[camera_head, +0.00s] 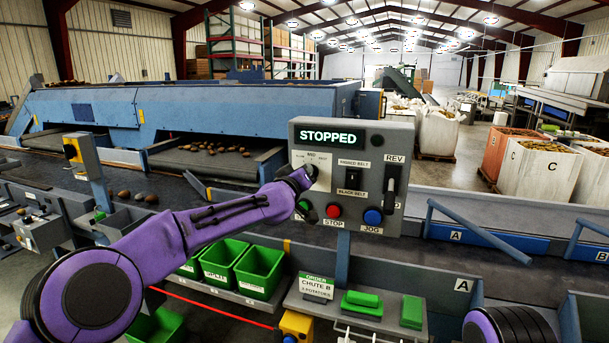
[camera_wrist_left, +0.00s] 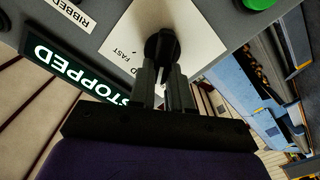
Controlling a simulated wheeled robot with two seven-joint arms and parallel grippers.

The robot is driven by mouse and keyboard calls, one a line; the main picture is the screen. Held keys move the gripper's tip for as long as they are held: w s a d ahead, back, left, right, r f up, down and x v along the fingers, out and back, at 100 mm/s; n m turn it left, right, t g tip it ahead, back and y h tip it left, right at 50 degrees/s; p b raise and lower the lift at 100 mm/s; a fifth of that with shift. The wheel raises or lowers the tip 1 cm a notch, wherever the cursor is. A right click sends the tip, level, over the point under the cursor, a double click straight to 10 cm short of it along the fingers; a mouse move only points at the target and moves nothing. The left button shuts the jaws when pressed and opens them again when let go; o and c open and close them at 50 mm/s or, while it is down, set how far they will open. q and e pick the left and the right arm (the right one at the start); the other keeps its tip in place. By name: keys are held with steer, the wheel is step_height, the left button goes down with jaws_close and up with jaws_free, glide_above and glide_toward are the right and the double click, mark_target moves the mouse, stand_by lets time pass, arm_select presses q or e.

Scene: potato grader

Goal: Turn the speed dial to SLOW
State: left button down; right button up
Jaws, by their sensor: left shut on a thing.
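The grey control panel (camera_head: 392,222) stands in front of me with its display (camera_head: 332,137) reading STOPPED. My left gripper (camera_head: 306,174) reaches the white dial plate (camera_head: 319,160) at the panel's left side. In the left wrist view, the gripper's two fingers (camera_wrist_left: 163,72) are shut on the black speed dial (camera_wrist_left: 162,44). The word FAST shows on the plate (camera_wrist_left: 124,42) beside the dial there. The dial's pointer direction cannot be made out. In the head view my gripper mostly hides the dial. My right gripper is out of view.
Close to the dial are a red STOP button (camera_head: 333,211), a blue JOG button (camera_head: 373,217), a black belt switch (camera_head: 351,179) and the REV lever (camera_head: 390,190). Green bins (camera_head: 260,270) and a shelf with green blocks (camera_head: 362,303) lie below.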

arm_select(q)
steer(key=shift+f+n, duration=0.1)
steer(key=shift+n, duration=0.5)
steer(key=c, duration=1.1)
jaws_free()
steer(key=shift+o, duration=0.2)
steer(key=shift+a, duration=0.1)
steer(key=b+v, duration=0.5)
steer(key=v, duration=0.5)
steer(key=shift+s+b, duration=0.25)
steer(key=shift+b, duration=0.05)
